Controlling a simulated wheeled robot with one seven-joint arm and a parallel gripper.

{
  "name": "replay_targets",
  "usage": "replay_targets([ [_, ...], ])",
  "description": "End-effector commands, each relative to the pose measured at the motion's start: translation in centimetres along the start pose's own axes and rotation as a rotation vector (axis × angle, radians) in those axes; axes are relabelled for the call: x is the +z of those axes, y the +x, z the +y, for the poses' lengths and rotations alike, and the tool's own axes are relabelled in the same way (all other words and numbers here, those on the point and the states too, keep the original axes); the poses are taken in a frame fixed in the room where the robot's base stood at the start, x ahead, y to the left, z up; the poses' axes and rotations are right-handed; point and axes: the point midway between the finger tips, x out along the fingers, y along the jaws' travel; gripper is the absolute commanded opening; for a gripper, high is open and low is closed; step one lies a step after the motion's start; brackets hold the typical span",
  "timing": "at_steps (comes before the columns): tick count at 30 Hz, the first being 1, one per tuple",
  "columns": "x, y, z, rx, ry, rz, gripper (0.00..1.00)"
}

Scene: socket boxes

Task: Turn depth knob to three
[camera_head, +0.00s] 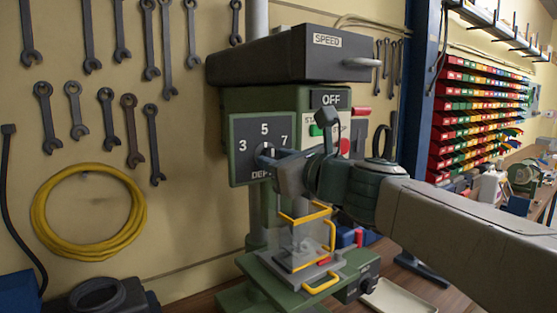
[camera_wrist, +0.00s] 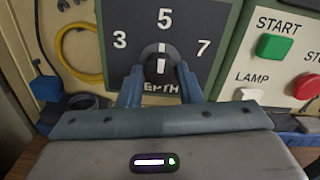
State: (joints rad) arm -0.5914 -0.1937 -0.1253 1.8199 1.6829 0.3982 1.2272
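The depth panel (camera_head: 247,141) is a dark plate on the green drill press, marked 3 at left, 5 at top and 7 at right. It fills the upper middle of the wrist view (camera_wrist: 112,20). The dark depth knob (camera_wrist: 160,61) is at its centre, its white mark upright toward the 5. My gripper (camera_wrist: 160,76) faces the panel with its blue fingers apart, one on each side of the knob. I cannot tell whether they touch it. In the head view my gripper (camera_head: 272,157) partly hides the knob and the DEPTH label.
Right of the panel are a green START button (camera_wrist: 275,46), a red button (camera_wrist: 306,87) and a LAMP switch (camera_wrist: 249,95). A clear guard with yellow edges (camera_head: 304,238) stands below my wrist. The SPEED housing (camera_head: 290,55) overhangs above.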

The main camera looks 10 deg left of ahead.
Motion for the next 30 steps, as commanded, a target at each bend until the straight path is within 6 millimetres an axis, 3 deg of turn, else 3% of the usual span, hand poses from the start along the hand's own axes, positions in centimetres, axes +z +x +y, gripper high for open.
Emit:
replay_targets([
  [14,-0.33,-0.02,0.0,-0.001,-0.127,0.0,0.09],
  [30,-0.43,-0.04,-0.02,-0.002,-0.614,-0.001,0.09],
])
